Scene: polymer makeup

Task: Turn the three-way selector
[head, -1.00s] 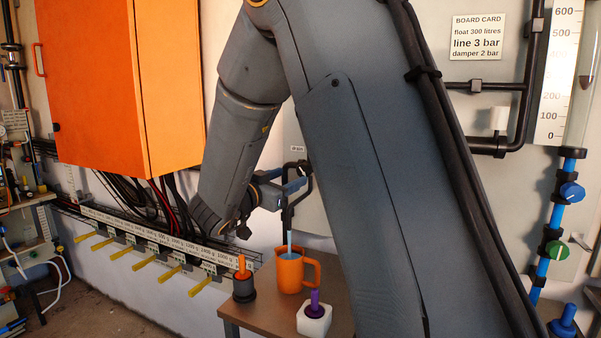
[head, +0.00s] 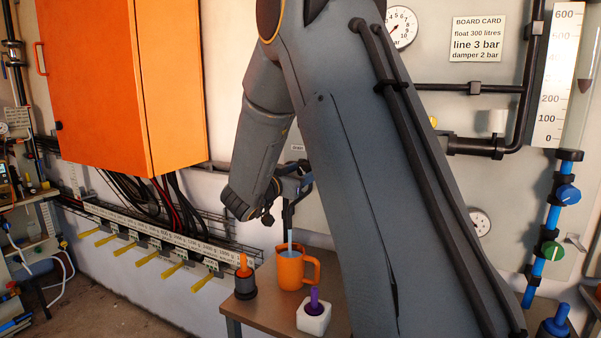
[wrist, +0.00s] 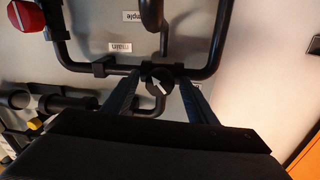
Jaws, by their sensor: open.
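In the wrist view, a dark round fitting with a pale pointer (wrist: 156,88) sits at a junction of black pipes; it looks like the three-way selector. My gripper (wrist: 158,95) is open, with one finger on each side of this fitting. Whether the fingers touch it I cannot tell. Upside-down labels reading "main" (wrist: 120,47) and "sample" (wrist: 133,16) are on the wall near the pipes. In the head view my gripper (head: 293,183) is at the wall pipe above the orange mug, partly hidden by my arm. The selector itself cannot be made out there.
The orange mug (head: 290,270) stands on a small table (head: 268,318) under the pipe, with a pale blue column above it. An orange-topped pot (head: 244,283) and a white block with a purple peg (head: 314,316) stand beside it. An orange cabinet (head: 120,85) hangs left.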

